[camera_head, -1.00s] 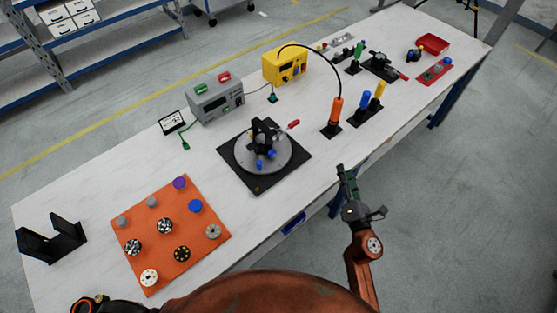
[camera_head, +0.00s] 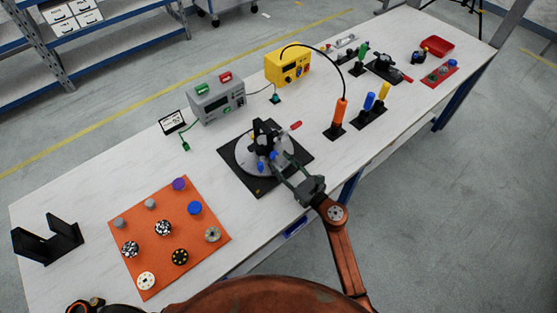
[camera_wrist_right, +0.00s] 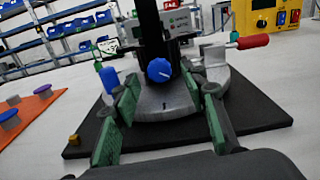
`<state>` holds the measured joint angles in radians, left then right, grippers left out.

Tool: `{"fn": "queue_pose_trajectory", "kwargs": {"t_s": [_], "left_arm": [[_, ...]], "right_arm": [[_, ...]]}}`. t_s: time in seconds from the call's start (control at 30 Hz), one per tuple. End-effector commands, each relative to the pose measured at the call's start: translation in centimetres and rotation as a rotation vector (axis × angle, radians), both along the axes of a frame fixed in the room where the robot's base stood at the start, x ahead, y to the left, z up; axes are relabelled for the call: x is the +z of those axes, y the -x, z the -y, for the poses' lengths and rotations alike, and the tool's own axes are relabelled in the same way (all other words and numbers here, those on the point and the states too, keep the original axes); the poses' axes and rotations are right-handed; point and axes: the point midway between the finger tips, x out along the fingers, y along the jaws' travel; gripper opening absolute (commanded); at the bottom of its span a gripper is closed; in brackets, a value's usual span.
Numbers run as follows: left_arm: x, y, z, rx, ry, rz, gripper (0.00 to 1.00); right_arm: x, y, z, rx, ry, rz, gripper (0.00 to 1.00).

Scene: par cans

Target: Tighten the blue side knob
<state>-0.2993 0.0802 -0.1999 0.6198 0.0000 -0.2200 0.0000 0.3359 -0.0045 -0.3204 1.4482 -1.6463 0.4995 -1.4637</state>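A grey round turntable on a black base plate (camera_head: 257,191) carries a black upright fixture (camera_head: 266,130). A blue knob with a white line (camera_wrist_right: 159,70) faces the camera on the fixture's side in the right wrist view. A second blue knob (camera_wrist_right: 111,80) stands upright to its left; it shows in the head view (camera_head: 261,167). My right gripper (camera_head: 280,165) is at the near right edge of the turntable. In the wrist view its green-padded fingers (camera_wrist_right: 168,105) are spread apart with nothing between them, and the marked knob appears beyond the gap.
An orange mat (camera_head: 205,260) with several knobs lies to the left. A grey power supply (camera_head: 217,100) and yellow meter (camera_head: 288,67) stand behind the turntable. An orange-handled tool (camera_head: 339,113) and a blue and yellow screwdriver stand (camera_head: 370,118) are to the right.

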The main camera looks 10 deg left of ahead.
Motion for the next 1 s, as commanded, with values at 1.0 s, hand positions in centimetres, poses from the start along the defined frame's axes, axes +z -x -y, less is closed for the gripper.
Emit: {"fn": "queue_pose_trajectory", "kwargs": {"t_s": [1.0], "left_arm": [[-0.21, 0.19, 0.01, 0.000, 0.000, -0.003, 0.85]], "right_arm": [[-0.04, -0.93, -1.18, -0.001, -0.001, -0.002, 0.02]]}}
